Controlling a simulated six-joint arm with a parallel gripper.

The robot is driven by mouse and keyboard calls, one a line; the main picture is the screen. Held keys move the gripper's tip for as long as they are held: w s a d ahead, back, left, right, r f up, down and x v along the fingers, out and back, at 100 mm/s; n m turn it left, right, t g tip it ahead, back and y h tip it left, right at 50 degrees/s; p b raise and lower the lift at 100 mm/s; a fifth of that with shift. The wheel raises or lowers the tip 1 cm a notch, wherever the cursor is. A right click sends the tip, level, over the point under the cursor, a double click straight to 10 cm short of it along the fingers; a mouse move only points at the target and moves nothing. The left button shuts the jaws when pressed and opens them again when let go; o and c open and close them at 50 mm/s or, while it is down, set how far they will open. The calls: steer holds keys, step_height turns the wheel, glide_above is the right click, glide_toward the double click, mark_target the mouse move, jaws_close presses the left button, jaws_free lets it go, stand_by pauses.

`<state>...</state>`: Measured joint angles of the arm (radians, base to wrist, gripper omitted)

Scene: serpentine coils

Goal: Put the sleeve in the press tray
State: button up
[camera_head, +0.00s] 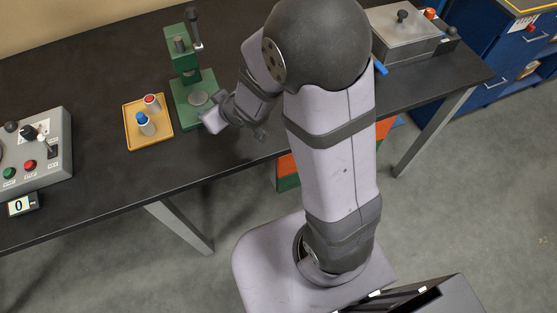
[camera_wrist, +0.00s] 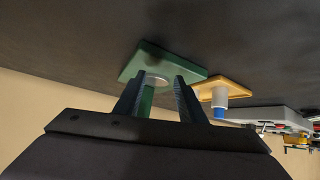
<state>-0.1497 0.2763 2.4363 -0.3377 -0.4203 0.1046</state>
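My gripper (camera_wrist: 160,79) is open in the wrist view, with two dark fingers apart and nothing seen held between them. Beyond the fingers is the green press (camera_head: 190,85) with a round silver plate (camera_head: 199,98) on its base; the plate also shows in the wrist view (camera_wrist: 157,80). In the head view the end of my arm is beside the press base, and the fingertips are not clear. The yellow tray (camera_head: 132,138) lies left of the press. It holds a white cylinder with a blue top (camera_head: 145,123) and one with a red top (camera_head: 152,103). I cannot tell which piece is the sleeve.
A grey control box (camera_head: 38,150) with buttons and a small counter (camera_head: 22,204) stand at the left. A grey metal box (camera_head: 405,35) is at the far right of the dark table (camera_head: 100,75). Table between control box and tray is clear.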

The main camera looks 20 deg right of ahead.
steer(key=s+d, duration=0.1)
steer(key=s+d+m+g+h, duration=0.1)
steer(key=s+d, duration=0.1)
steer(key=s+d+f+g+h, duration=0.1)
steer(key=d, duration=0.1)
steer(key=shift+s+d+m, duration=0.15)
steer(key=shift+s+m, duration=0.05)
steer(key=shift+m, duration=0.1)
steer(key=s+d, duration=0.1)
steer(key=s, duration=0.1)
steer(key=s+d+m+g, duration=0.1)
steer(key=s, duration=0.1)
steer(key=s+d+g+h, duration=0.1)
steer(key=s, duration=0.1)
steer(key=shift+d+f, duration=0.15)
steer(key=shift+f, duration=0.1)
steer(key=s+d+r+m+g, duration=0.1)
steer(key=s+g, duration=0.4)
steer(key=s, duration=0.7)
steer(key=shift+s+d+m, duration=0.15)
steer(key=shift+d+m, duration=0.1)
steer(key=shift+m, duration=0.35)
steer(key=shift+r+p, duration=0.75)
steer(key=shift+r, duration=0.05)
